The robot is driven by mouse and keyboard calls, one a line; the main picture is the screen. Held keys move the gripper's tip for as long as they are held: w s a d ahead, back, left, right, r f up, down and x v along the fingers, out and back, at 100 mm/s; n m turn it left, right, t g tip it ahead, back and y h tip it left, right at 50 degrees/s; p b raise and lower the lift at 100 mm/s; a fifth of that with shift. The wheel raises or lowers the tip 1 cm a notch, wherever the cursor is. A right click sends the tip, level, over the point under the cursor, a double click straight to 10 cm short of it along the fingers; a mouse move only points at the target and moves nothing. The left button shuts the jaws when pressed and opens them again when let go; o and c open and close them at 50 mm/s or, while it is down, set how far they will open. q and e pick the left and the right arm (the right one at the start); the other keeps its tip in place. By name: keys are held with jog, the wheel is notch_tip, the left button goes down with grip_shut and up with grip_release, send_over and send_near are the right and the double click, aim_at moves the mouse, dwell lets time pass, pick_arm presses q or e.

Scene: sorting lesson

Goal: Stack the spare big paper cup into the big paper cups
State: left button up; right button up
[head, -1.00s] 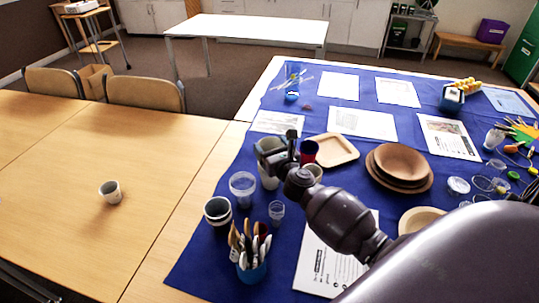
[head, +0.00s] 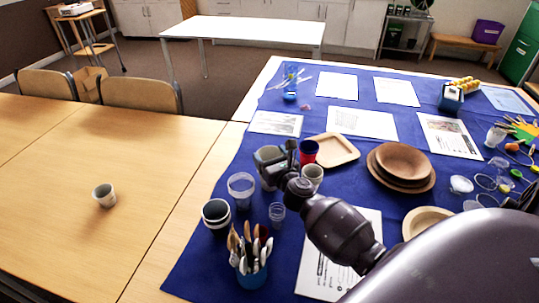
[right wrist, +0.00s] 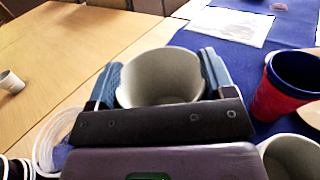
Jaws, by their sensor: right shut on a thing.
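My right gripper (head: 277,163) is shut on a pale grey paper cup, seemingly the spare big paper cup (head: 267,154). In the right wrist view the cup (right wrist: 160,78) stands mouth up between the two blue fingers; its lower part is hidden. Whether its base touches the cloth I cannot tell. The big paper cups (head: 216,214), dark outside with pale rims and seemingly nested, stand upright on the blue cloth, left of and nearer than the gripper. Their rims show at the lower left of the right wrist view (right wrist: 14,168). My left gripper is out of view.
A red-blue cup (head: 308,152) and pale cup (head: 312,174) are close right. Another cup (head: 104,195) stands on the bare wooden table.

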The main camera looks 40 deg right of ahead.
jog(key=o, duration=0.9)
jog(key=shift+c, duration=0.2)
jog(key=shift+r+p, duration=0.3)
jog(key=shift+r, duration=0.35)
jog(key=shift+s+r, duration=0.15)
jog(key=shift+s, duration=0.05)
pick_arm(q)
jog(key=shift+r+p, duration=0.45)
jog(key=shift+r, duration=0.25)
pick_arm(e)
jog(key=s+a, duration=0.2)
jog(key=s, duration=0.9)
jog(key=shift+s, duration=0.2)
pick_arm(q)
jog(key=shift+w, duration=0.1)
